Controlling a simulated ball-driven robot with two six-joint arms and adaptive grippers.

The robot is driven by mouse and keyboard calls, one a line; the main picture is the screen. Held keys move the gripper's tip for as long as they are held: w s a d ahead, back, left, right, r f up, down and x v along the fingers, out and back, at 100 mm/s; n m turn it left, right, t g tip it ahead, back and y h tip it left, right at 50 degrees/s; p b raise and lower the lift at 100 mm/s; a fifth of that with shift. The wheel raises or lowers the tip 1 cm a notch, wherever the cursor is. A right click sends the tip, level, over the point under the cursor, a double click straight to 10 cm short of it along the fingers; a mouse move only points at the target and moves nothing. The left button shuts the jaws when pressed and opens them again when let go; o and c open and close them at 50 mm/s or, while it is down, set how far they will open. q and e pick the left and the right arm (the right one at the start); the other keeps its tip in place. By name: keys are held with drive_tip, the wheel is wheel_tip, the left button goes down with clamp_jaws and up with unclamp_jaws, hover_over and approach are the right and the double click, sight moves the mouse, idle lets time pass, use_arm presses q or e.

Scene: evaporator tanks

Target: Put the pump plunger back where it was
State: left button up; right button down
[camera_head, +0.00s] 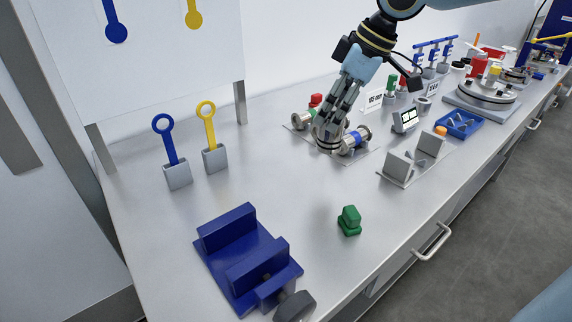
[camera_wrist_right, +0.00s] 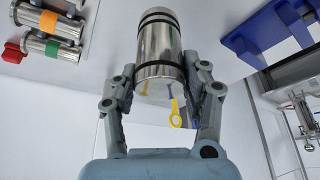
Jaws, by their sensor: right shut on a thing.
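The pump plunger is a shiny steel cylinder with dark rings (camera_wrist_right: 158,50), between the fingers of my right gripper (camera_wrist_right: 160,88) in the wrist view. The gripper is shut on it. In the head view my right gripper (camera_head: 331,128) points down over the pump area, and its fingers mostly hide the plunger. Beside it lies a steel cylinder with a blue band (camera_head: 355,138), on a flat metal plate (camera_head: 366,162). Steel cylinders with an orange band (camera_wrist_right: 60,24) and a green band (camera_wrist_right: 52,49) show at the left of the wrist view. My left gripper is not in view.
A blue vise (camera_head: 245,262) and a green block (camera_head: 349,220) stand nearer the front. Blue (camera_head: 172,150) and yellow (camera_head: 209,130) ring-handled tools stand in grey holders at left. Grey blocks (camera_head: 398,166) and a blue tray (camera_head: 458,125) are to the right.

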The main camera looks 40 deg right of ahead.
drive_tip(key=w+a+f+b, duration=0.1)
drive_tip(key=a+f, duration=0.1)
drive_tip(key=f, duration=0.1)
drive_tip(key=w+a+f+b, duration=0.2)
drive_tip(key=f, duration=0.1)
drive_tip(key=w+a+f+b, duration=0.2)
drive_tip(key=f, duration=0.1)
drive_tip(key=shift+a, duration=0.4)
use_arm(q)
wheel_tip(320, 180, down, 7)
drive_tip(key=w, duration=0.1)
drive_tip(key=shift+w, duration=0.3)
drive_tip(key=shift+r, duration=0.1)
use_arm(e)
drive_tip(key=c, duration=0.6)
unclamp_jaws()
drive_tip(key=shift+s+f, duration=0.1)
drive_tip(key=shift+c, duration=0.2)
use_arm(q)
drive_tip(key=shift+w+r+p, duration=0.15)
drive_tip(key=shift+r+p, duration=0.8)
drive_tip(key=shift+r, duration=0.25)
use_arm(e)
drive_tip(key=v, duration=1.2)
